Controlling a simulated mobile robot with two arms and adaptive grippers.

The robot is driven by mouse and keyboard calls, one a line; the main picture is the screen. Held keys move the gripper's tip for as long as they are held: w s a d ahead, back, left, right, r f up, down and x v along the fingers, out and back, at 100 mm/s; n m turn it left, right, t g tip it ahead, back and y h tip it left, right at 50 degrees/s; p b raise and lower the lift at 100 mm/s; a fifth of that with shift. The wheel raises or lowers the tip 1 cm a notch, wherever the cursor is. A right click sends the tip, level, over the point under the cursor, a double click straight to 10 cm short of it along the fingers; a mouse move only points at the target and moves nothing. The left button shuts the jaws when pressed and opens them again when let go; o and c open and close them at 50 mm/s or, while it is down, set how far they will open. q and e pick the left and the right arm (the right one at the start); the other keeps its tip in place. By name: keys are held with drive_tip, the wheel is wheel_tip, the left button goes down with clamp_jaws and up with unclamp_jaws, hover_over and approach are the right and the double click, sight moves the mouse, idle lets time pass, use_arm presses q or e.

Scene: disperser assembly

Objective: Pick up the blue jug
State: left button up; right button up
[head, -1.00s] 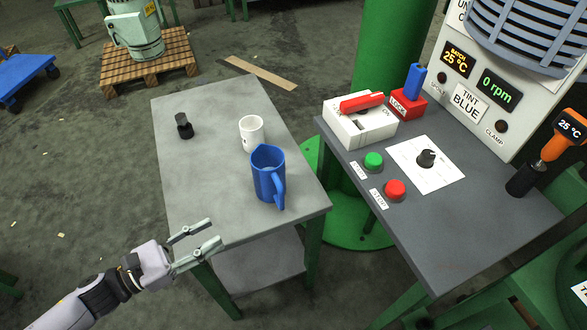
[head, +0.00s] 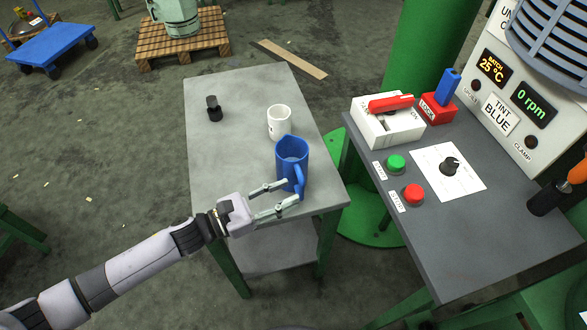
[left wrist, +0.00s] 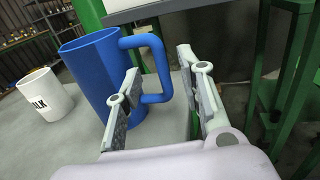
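The blue jug (head: 291,158) stands upright on the grey side table (head: 230,150), near its front right corner. Its handle (head: 300,182) points toward the front. My left gripper (head: 291,191) is open at the handle. In the left wrist view the jug (left wrist: 96,78) is on the left, and its handle (left wrist: 160,97) shows between the two spread fingers of the gripper (left wrist: 158,64). A gap shows between the fingers, and I cannot tell whether either finger touches the handle. My right gripper is not in view.
A white mug (head: 279,122) stands just behind the jug. A small black knob-like part (head: 214,110) is at the back left of the table. The control bench (head: 480,235) with green and red buttons is to the right.

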sight(301, 199)
use_arm(q)
drive_tip(key=x, duration=0.2)
drive_tip(key=f+p+x, duration=0.1)
drive_tip(key=x, duration=0.2)
drive_tip(key=shift+f, duration=0.1)
drive_tip(key=shift+c, duration=0.3)
clamp_jaws()
idle(0.5)
